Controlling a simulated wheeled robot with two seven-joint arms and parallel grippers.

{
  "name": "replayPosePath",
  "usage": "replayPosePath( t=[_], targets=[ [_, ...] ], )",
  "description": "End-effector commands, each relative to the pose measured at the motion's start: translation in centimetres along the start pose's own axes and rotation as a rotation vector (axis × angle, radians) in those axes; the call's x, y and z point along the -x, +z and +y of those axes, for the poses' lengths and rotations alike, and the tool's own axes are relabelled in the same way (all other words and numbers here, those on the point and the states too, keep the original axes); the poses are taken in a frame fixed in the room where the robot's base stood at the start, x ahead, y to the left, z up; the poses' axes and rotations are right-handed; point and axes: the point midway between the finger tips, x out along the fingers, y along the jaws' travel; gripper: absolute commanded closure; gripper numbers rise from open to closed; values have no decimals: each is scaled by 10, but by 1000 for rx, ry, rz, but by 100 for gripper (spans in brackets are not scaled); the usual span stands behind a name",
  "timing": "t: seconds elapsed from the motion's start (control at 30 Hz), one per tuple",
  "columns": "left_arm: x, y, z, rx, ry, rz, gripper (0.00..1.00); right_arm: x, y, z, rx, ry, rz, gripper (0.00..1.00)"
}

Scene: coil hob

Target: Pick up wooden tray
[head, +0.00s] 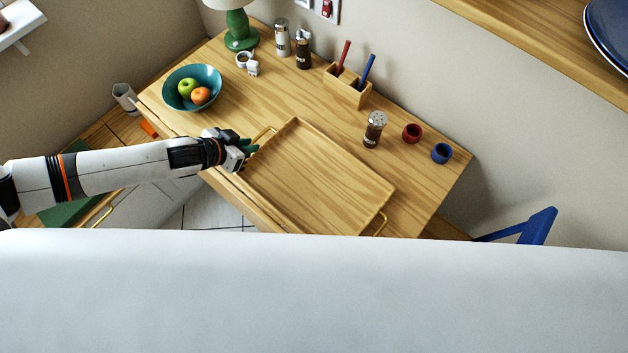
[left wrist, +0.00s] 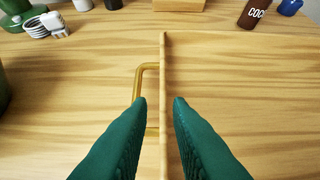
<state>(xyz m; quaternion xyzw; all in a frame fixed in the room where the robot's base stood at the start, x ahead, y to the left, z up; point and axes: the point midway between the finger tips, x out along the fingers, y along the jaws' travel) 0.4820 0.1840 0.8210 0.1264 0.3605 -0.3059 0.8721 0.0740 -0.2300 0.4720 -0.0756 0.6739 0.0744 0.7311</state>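The wooden tray (head: 318,178) lies on the wooden table, with a brass handle at each short end. My left gripper (head: 250,148) is at the tray's left end, by the left handle (head: 265,134). In the left wrist view the tray's rim (left wrist: 163,85) runs between the two green fingers (left wrist: 158,105), which stand apart on either side of it. The left handle (left wrist: 138,80) shows just beyond the left finger, partly hidden by it. The right handle (head: 379,224) is free. My right gripper is not in view.
A teal bowl with fruit (head: 178,75) stands left of the tray. A large pale surface hides the foreground.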

Motion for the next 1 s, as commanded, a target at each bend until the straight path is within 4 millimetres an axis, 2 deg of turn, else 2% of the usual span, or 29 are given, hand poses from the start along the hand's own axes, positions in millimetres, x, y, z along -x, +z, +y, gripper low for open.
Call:
replayPosePath(
  t=[0.17, 0.5, 0.8, 0.93, 1.0],
  targets=[
    [-12, 0, -1, 0, -1, -1, 82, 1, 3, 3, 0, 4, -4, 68],
    [-54, -2, -4, 0, 0, -1, 82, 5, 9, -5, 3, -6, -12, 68],
    [-59, -2, -3, 1, -1, -1, 82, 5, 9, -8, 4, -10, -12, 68],
    [-59, -2, -4, 1, -1, -1, 100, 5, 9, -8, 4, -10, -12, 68],
    [-59, -2, -4, 1, -1, -1, 100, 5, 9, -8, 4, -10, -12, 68]
  ],
)
